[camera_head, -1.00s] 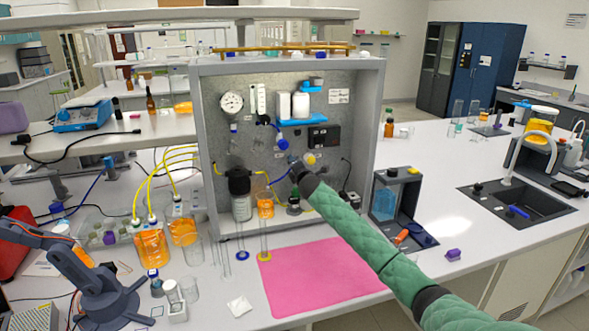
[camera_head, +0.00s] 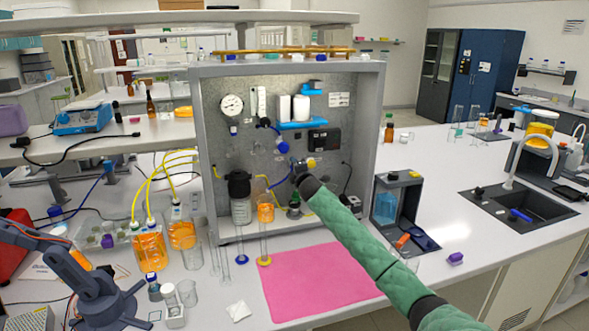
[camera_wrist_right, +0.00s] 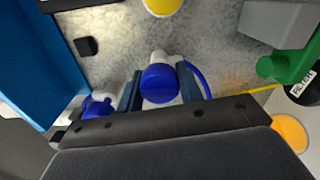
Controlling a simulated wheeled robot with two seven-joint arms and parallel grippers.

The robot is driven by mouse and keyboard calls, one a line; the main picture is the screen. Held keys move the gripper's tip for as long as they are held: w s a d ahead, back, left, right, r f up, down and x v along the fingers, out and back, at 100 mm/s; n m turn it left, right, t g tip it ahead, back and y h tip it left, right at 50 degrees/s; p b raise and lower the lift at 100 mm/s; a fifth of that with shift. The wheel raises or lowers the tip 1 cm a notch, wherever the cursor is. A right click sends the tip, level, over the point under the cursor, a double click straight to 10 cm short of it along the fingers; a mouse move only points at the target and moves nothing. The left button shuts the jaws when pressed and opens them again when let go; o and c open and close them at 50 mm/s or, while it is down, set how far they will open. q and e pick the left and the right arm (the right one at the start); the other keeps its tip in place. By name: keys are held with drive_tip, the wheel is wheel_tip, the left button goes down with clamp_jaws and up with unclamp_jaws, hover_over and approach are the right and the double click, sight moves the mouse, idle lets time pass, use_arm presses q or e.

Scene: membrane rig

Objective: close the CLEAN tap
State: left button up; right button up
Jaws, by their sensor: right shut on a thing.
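On the grey panel, a blue-handled tap (camera_wrist_right: 158,83) sits between the two fingers of my right gripper (camera_wrist_right: 160,92) in the wrist view. The fingers are shut on its round blue knob. In the head view my right gripper (camera_head: 298,166) is at the panel and mostly hides this tap. Another blue knob (camera_head: 283,148) is just up and left of it; a second blue knob also shows at lower left in the wrist view (camera_wrist_right: 97,105). A yellow knob (camera_head: 311,162) is close to the right. I cannot read a CLEAN label. My left gripper is out of view.
A black-capped filter housing (camera_head: 239,190) and an orange-filled cylinder (camera_head: 265,210) stand left of my right arm. A blue bracket (camera_head: 305,124) holds white cartridges above. The pink mat (camera_head: 300,285) in front is clear. A small bench robot arm (camera_head: 100,300) stands at lower left.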

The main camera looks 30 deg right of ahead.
drive_tip(key=shift+f, duration=0.15)
drive_tip(key=o, duration=1)
use_arm(q)
drive_tip(key=shift+s+d+f, duration=0.1)
drive_tip(key=shift+s+f, duration=0.05)
drive_tip(key=shift+s, duration=0.1)
use_arm(e)
drive_tip(key=shift+d, duration=0.1)
use_arm(q)
drive_tip(key=shift+d+f, duration=0.1)
use_arm(e)
drive_tip(key=shift+s, duration=0.15)
drive_tip(key=shift+s, duration=0.25)
use_arm(q)
drive_tip(key=w+d+r+b, duration=0.2)
drive_tip(key=w+r+b, duration=0.1)
drive_tip(key=r, duration=0.3)
drive_tip(key=shift+d+r, duration=0.15)
drive_tip(key=shift+d, duration=0.05)
use_arm(e)
drive_tip(key=v, duration=0.7)
